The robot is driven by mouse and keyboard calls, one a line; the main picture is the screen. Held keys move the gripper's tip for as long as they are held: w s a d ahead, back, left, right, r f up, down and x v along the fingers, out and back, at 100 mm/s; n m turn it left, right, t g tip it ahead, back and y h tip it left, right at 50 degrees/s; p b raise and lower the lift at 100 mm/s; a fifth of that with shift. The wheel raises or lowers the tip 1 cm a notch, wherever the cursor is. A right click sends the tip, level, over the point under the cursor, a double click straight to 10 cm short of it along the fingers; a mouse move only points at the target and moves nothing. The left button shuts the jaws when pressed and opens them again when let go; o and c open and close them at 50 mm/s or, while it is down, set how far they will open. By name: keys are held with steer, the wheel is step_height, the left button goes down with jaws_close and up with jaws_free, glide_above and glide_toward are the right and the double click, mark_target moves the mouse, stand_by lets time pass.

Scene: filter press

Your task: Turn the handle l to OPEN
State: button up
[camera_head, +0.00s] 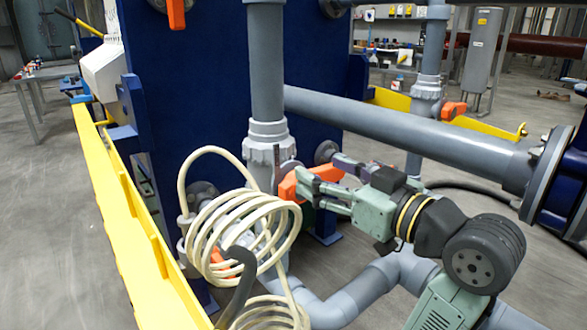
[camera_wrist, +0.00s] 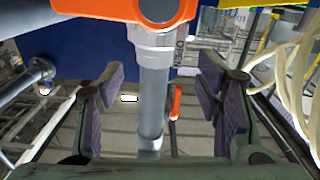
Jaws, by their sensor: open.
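An orange valve handle (camera_head: 290,186) sits on the grey vertical pipe valve (camera_head: 268,150) at the middle of the head view. In the wrist view an orange handle (camera_wrist: 122,9) with a round hub crosses the top edge, cut off by the frame. My gripper (camera_wrist: 160,82) is open there, its two purple-padded fingers wide apart. Contact between fingers and handle cannot be told.
A cream coiled hose (camera_head: 232,215) hangs just left of the valve. A thick grey pipe (camera_head: 410,128) runs behind my gripper. More orange handles show at the top (camera_head: 176,14) and right (camera_head: 453,111). A yellow rail (camera_head: 118,210) lies left.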

steer(key=m+p, duration=1.1)
steer(key=m, duration=0.8)
glide_toward(326, 179)
steer(key=x, duration=0.4)
steer(key=shift+a, duration=0.1)
steer(key=p+x, duration=0.1)
steer(key=x, duration=0.6)
